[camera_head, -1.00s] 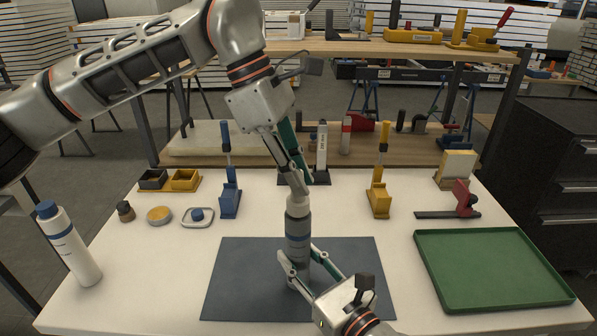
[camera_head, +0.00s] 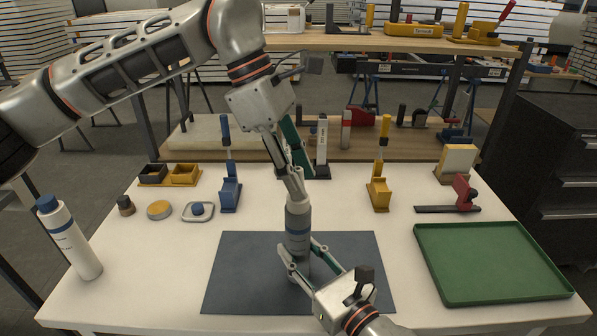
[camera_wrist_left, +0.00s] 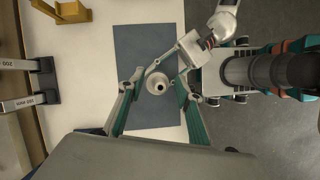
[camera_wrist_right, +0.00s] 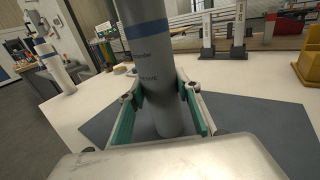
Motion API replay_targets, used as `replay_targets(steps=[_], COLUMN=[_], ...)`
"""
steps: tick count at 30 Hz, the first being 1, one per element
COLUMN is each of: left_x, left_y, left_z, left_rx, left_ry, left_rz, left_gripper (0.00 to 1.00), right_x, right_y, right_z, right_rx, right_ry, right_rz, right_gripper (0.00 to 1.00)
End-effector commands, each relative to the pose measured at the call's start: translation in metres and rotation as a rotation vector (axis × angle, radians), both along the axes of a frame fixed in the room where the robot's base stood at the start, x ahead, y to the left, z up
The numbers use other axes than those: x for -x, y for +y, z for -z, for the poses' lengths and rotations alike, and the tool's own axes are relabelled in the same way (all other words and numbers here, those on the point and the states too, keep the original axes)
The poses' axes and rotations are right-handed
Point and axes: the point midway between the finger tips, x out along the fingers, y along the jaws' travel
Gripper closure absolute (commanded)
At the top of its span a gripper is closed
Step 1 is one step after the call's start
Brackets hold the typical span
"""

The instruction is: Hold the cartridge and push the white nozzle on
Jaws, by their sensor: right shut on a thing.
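The cartridge (camera_head: 298,243), grey with a blue band, stands upright on the dark mat. My right gripper (camera_head: 303,276) is shut around its lower part; the right wrist view also shows the cartridge (camera_wrist_right: 155,75) between the fingers. My left gripper (camera_head: 297,190) reaches down from above to the cartridge's pale top (camera_head: 298,208). In the left wrist view the fingers stand apart with a gap on each side of a round pale top with a dark centre (camera_wrist_left: 157,84). I cannot tell whether this is the white nozzle or the cartridge's own neck.
The dark mat (camera_head: 235,280) lies under the cartridge. A white bottle with a blue cap (camera_head: 70,243) stands at the left, a green tray (camera_head: 490,265) at the right. Blue (camera_head: 230,193) and yellow (camera_head: 379,195) holders stand behind. The mat's sides are clear.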

Motion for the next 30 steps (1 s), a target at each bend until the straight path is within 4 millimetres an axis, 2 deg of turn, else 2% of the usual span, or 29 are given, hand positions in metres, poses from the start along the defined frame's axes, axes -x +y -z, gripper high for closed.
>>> replay_targets(steps=[7, 18, 21, 30], left_x=[-0.003, -0.009, -0.011, -0.012], left_y=[0.006, 0.033, 0.039, 0.045], left_z=[-0.015, -0.082, -0.095, -0.111], left_rx=[0.0, 0.001, 0.0, 0.0], left_ry=[-0.003, -0.004, -0.002, 0.0], left_rz=[-0.002, -0.004, -0.003, 0.001], left_gripper=[0.66, 0.66, 0.66, 0.66], right_x=[0.0, 0.0, 0.0, 0.0], right_y=[0.0, 0.0, 0.0, 0.0], right_z=[0.0, 0.0, 0.0, 0.0], right_rx=[0.0, 0.0, 0.0, 0.0], right_ry=[0.0, 0.0, 0.0, 0.0], right_rz=[0.0, 0.0, 0.0, 0.0], right_gripper=[0.93, 0.93, 0.93, 0.93])
